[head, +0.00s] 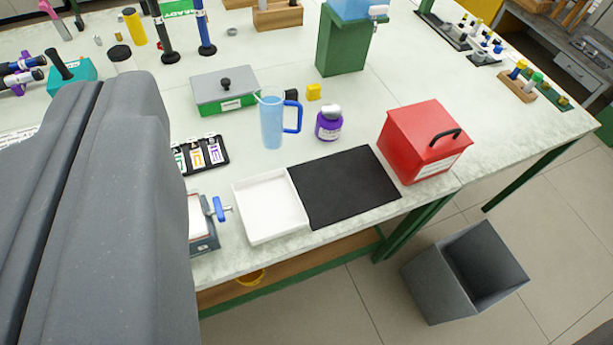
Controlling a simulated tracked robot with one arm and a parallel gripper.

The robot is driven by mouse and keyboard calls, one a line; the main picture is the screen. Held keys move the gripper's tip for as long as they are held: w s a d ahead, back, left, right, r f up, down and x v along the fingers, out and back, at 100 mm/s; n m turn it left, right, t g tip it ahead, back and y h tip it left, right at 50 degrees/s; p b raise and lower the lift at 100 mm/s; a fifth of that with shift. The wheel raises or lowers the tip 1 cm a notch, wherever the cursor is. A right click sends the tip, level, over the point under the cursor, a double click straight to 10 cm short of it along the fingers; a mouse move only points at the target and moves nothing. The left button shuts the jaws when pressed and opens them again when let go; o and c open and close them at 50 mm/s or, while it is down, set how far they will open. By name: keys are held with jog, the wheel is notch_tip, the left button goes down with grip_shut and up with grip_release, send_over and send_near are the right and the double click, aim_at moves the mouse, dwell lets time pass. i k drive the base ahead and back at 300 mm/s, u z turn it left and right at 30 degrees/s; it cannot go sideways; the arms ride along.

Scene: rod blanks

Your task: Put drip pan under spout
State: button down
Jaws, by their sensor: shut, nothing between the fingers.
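The drip pan appears to be the shallow white tray (270,205), which lies empty and flat near the table's front edge, beside the left edge of a black mat (345,186). The spout (378,12) is a small white tap on a blue tank (349,8), cut off by the top of the view. The tank stands on a green block-shaped stand (341,48) at the back. The table top shows below the spout. My gripper's fingers are not in view; a large grey part of my arm fills the left side.
A red box (424,141) stands right of the mat. A clamp-like device (203,226) is left of the pan. A grey bin (465,272) stands on the floor.

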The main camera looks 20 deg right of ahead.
aim_at(270, 208)
jog(key=i, duration=0.85)
jog(key=u, duration=0.05)
